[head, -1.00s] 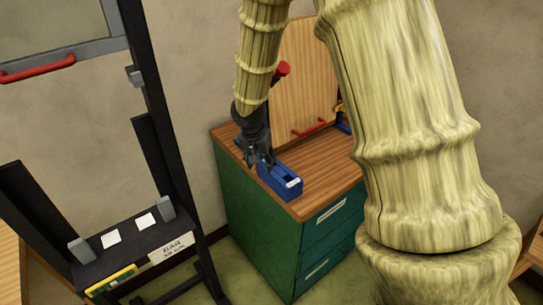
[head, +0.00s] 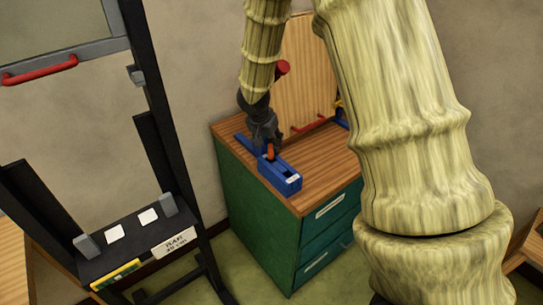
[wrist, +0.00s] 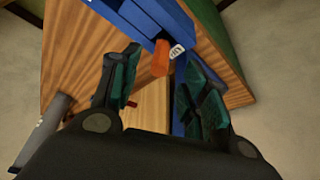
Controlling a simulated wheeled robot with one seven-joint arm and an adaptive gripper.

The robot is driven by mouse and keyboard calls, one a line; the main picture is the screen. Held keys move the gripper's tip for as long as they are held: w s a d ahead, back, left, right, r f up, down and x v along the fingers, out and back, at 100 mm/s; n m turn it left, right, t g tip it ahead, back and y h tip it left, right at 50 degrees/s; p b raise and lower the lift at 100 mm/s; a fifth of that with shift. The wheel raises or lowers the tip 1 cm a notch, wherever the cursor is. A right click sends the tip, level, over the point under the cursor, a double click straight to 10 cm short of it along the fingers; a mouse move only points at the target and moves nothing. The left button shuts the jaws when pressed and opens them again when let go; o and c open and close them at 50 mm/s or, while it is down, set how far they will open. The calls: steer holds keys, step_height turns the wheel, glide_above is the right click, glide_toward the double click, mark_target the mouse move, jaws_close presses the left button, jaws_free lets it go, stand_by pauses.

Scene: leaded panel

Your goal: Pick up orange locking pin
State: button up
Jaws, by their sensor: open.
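The orange locking pin (head: 270,151) stands up at the blue holder (head: 285,182) on top of the green cabinet. In the wrist view the orange pin (wrist: 161,58) shows between my two fingers, towards their tips, with the blue holder (wrist: 147,20) behind it. My gripper (head: 265,143) is open and pointed down at the pin. In the wrist view my gripper (wrist: 160,67) has a finger on each side of the pin, with gaps visible. Whether the pin is fully within the fingers' depth is hard to tell.
The green cabinet (head: 250,215) has a wooden top, with free room right of the holder. A black frame (head: 165,130) with a labelled shelf is at left.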

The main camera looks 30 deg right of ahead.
mark_target(270, 146)
steer(key=shift+p+x, duration=1.1)
steer(key=shift+x, duration=1.5)
steer(key=shift+c, duration=0.3)
jaws_close()
